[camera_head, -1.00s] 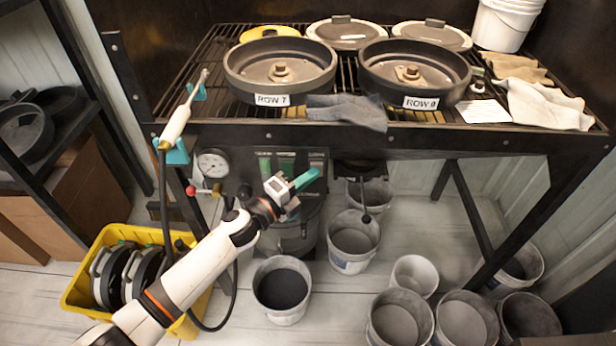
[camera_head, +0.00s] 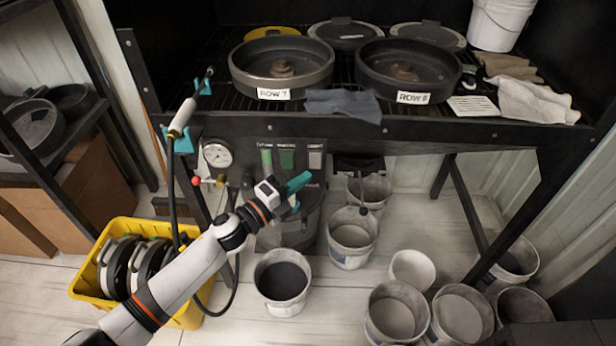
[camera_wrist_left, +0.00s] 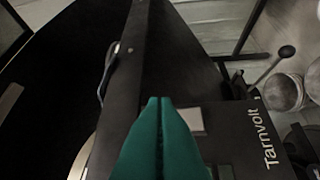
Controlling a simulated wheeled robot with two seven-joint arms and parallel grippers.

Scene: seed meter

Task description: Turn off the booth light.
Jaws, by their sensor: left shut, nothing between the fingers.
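The black control panel (camera_head: 288,182) hangs under the front edge of the bench. Along its top are two green rockers (camera_head: 287,160) and a pale rocker (camera_head: 315,160) at the right, under a small label that seems to read LIGHT. My left gripper (camera_head: 304,181) is shut and empty, its green fingertips just below the pale rocker; contact cannot be told. In the left wrist view the shut fingers (camera_wrist_left: 160,104) point up from the bottom, left of a pale piece (camera_wrist_left: 188,120) on the panel marked Tarnvolt. My right gripper is not in view.
The bench (camera_head: 400,128) holds two black pans, rags and a white bucket, now in dim light. A hose and nozzle (camera_head: 181,118) and a gauge (camera_head: 217,153) are left of the panel. Several buckets and a yellow crate (camera_head: 195,315) stand below.

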